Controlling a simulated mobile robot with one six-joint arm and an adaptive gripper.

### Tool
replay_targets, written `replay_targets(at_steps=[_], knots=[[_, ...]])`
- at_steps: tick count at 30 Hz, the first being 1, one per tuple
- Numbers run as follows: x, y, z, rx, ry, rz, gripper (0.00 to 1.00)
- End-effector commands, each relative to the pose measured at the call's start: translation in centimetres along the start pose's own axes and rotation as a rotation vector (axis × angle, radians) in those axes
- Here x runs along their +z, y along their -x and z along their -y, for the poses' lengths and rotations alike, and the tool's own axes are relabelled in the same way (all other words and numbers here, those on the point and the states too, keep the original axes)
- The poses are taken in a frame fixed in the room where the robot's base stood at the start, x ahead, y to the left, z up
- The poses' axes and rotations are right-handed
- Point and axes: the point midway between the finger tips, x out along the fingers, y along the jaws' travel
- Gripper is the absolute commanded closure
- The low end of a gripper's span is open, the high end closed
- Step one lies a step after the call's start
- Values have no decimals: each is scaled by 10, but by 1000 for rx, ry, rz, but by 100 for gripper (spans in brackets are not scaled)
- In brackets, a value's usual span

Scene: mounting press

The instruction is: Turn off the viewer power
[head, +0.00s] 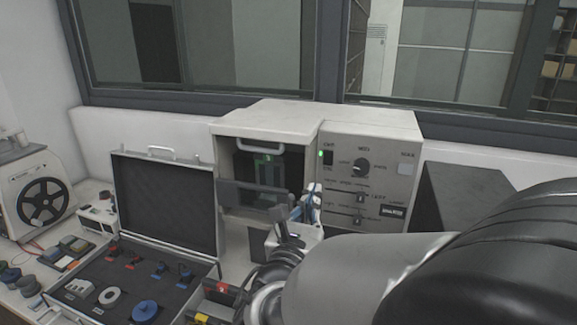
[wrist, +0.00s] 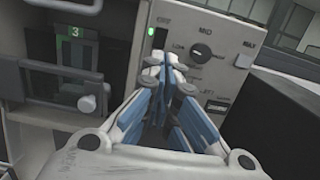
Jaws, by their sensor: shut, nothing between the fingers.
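The viewer (head: 270,118) is a beige box on the bench, with a dark window on its left half and a control panel (head: 375,185) on its right. A dark power switch (head: 328,160) sits at the panel's upper left, with a small green light lit beside it. In the wrist view the switch (wrist: 160,38) shows just beyond my fingertips, with the green light at its left. My gripper (head: 311,190) is shut and empty in front of the panel's lower left. In the wrist view my gripper (wrist: 168,62) covers part of the panel. I cannot tell whether it touches the viewer.
A round knob (head: 361,168) and sliders are on the panel. A dark bar (head: 240,196) crosses the window front. An open case (head: 165,205) with small parts lies at the left, and a reel machine (head: 42,200) stands farther left. A dark box (head: 460,195) stands at right.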

Motion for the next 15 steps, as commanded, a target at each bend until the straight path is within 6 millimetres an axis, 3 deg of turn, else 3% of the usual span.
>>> replay_targets(at_steps=[15], knots=[[-1,-103,2,-4,0,2,100]])
